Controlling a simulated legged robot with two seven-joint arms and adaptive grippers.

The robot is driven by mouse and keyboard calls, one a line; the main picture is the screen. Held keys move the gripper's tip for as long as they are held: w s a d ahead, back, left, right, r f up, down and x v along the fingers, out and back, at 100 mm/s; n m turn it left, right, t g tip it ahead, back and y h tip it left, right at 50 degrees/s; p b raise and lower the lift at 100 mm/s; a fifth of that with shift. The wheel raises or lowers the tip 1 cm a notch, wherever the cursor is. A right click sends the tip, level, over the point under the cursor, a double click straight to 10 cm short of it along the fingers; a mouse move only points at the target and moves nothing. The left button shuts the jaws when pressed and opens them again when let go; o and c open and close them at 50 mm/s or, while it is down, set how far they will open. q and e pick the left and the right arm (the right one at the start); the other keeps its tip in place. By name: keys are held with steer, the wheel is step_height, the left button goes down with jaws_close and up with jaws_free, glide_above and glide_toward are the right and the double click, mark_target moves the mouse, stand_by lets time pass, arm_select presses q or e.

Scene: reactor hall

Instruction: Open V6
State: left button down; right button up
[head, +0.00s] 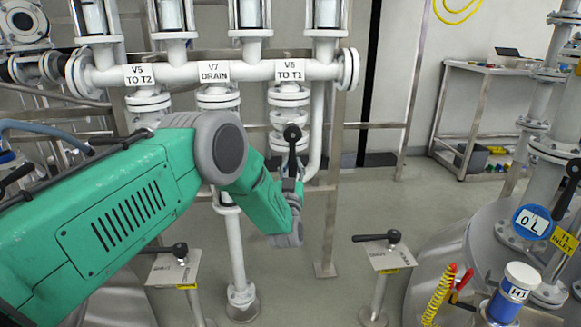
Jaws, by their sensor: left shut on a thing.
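The label for V6, marked "TO T1" (290,70), hangs on the white pipe manifold, right of the V7 drain label. Below it is the white flanged V6 valve (284,112). A black lever handle (292,136) with a round knob stands upright in front of this valve. My left gripper (291,180), at the end of the green arm, is at the lower part of this handle and shut on it. The fingers are small and partly hidden by the wrist. My right gripper is not in view.
The V5 (139,75) and V7 (214,72) labels sit left on the same manifold (210,74). Two lever stands (390,258) (174,267) rise from the floor below. A tank with a T1 inlet tag (565,240) is at right.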

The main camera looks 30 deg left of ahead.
arm_select(q)
steer(key=shift+s+d+f, duration=0.1)
steer(key=shift+d+f, duration=0.25)
steer(key=shift+f, duration=0.3)
steer(key=c, duration=1.4)
jaws_free()
steer(key=shift+r, duration=0.3)
steer(key=shift+s+f, duration=0.15)
steer(key=v, duration=1.1)
steer(key=shift+s+f, duration=0.15)
steer(key=shift+s, duration=0.05)
steer(key=shift+d+f, duration=0.1)
steer(key=shift+d, duration=0.05)
